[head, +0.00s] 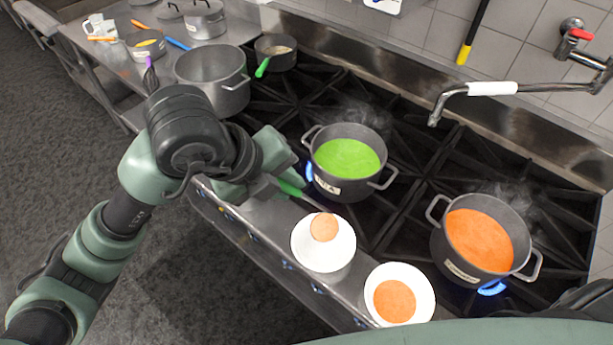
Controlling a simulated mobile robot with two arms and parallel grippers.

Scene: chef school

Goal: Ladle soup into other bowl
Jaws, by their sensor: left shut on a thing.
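My left gripper (275,180) is shut on a ladle with a green handle (291,188). The handle slants down to the right, and the ladle's head (323,227), full of orange soup, is over a white bowl (338,259). Whether it touches the bowl is unclear; no soup shows in the bowl around it. A second white bowl (427,292) to the right holds orange soup. A dark pot of orange soup (480,240) steams on the right burner, and a pot of green soup (348,160) steams behind the first bowl. My right gripper is not visible.
Blue flames show under both soup pots. A large empty grey pot (213,65) and a small pan (276,47) stand at the back left. A steel side table (110,75) holds more pots. A pot-filler tap (495,88) reaches out from the wall.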

